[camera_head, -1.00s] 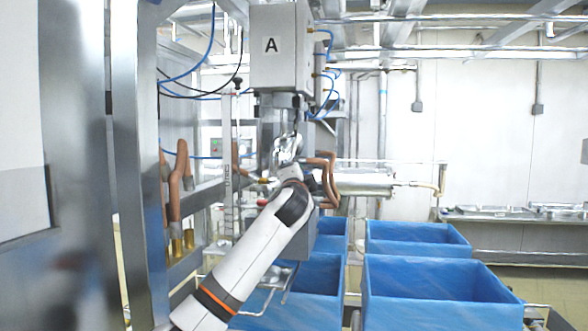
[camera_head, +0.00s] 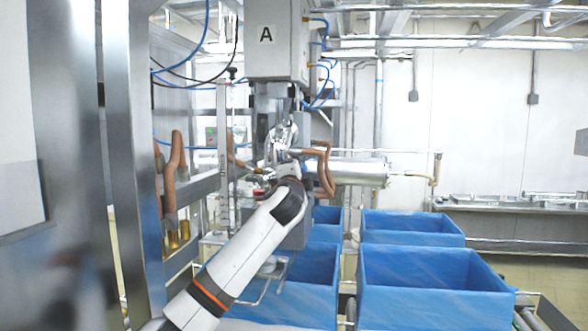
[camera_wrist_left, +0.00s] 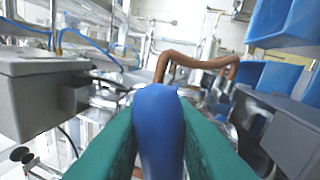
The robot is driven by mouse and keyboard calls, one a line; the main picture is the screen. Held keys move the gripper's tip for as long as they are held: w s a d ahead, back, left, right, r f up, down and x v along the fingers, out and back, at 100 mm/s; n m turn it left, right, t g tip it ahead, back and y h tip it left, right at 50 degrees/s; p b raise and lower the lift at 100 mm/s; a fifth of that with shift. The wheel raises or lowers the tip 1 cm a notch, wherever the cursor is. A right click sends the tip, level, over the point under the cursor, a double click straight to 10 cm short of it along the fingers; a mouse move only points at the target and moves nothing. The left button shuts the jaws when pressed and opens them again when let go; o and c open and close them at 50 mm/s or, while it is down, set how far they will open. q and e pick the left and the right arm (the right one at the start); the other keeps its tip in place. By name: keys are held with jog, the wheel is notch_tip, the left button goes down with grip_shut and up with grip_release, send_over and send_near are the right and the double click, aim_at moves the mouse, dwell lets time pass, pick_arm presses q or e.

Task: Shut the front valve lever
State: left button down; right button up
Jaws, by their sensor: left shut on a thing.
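My left arm reaches up from the bottom of the head view to the metal valve assembly (camera_head: 283,137) under the grey box marked "A". My left gripper (camera_wrist_left: 158,115) shows large in the left wrist view, with green fingers. It is shut on a blue lever handle (camera_wrist_left: 158,125), which lies between the fingers and points toward the camera. In the head view my own wrist hides the fingers and the handle. The far end of the lever and its joint with the valve are hidden behind the handle. My right gripper is in neither view.
The grey box (camera_head: 275,40) hangs above the valve. A bent copper-coloured pipe (camera_head: 326,170) stands just right of my wrist. Blue bins (camera_head: 435,285) fill the lower right. A steel post (camera_head: 135,160) stands at the left, near my arm.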

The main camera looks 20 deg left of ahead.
pick_arm(q)
jog(key=shift+w+d+f+m+h+p, duration=0.1)
jog(key=shift+d+f+m+h+p, duration=0.25)
jog(key=shift+m, duration=0.35)
jog(key=shift+f+m, duration=0.45)
jog(key=shift+m, duration=0.15)
jog(key=shift+f+m+p, duration=0.3)
jog(key=shift+p, duration=0.05)
jog(key=c, duration=1.5)
grip_release()
jog(key=shift+w+f, duration=0.1)
jog(key=shift+w, duration=0.05)
jog(key=shift+o, duration=1)
jog(key=shift+w+d+f, duration=0.15)
jog(key=shift+w, duration=0.2)
jog(key=b+v, duration=0.4)
jog(key=v, duration=0.7)
jog(key=shift+s+f+b, duration=0.2)
jog(key=shift+f+b, duration=0.05)
jog(key=shift+b, duration=0.05)
